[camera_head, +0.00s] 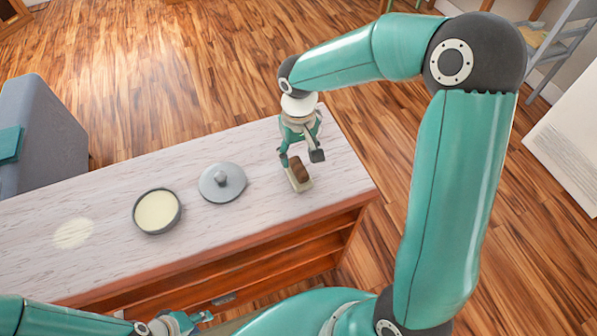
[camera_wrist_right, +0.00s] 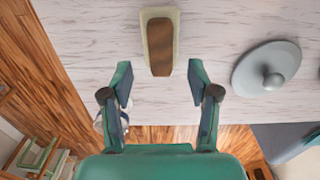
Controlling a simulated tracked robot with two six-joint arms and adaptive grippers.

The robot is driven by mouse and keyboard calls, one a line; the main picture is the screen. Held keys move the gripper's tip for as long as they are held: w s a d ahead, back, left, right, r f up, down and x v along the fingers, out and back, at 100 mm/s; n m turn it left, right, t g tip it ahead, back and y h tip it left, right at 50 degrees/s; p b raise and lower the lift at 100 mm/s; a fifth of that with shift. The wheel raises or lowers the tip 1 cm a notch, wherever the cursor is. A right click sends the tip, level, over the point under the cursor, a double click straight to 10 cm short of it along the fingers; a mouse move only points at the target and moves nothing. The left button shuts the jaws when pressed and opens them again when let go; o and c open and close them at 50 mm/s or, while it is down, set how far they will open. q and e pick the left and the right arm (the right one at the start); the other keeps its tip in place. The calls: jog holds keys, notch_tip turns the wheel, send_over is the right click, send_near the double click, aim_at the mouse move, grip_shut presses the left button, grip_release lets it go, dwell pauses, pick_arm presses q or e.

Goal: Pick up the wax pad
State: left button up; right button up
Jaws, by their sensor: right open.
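The wax pad (camera_head: 301,171) is a cream block with a brown grip on top. It lies near the right end of the pale shelf top. In the right wrist view the wax pad (camera_wrist_right: 161,48) is at the top centre, just beyond the fingertips. My right gripper (camera_head: 300,158) is open and empty above the pad's far end. In the wrist view its fingers (camera_wrist_right: 160,80) stand wide apart, with the pad lined up between them and untouched. My left gripper (camera_head: 190,322) is low at the bottom left, away from the pad; its jaw opening is unclear.
A grey lid with a knob (camera_head: 222,182) lies left of the pad. Further left stands a round open tin (camera_head: 157,211) with cream contents. A round pale patch (camera_head: 73,233) marks the far left of the top (camera_head: 110,205). An open shelf (camera_head: 270,262) is below.

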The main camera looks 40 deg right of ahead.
aim_at(298, 166)
jog(key=shift+s+a+f, duration=0.1)
jog(key=shift+s+f, duration=0.05)
jog(key=shift+f, duration=2.55)
jog(key=shift+c, duration=0.3)
grip_shut()
jog(key=shift+r, duration=0.1)
notch_tip(298, 166, up, 20)
jog(key=p, duration=0.1)
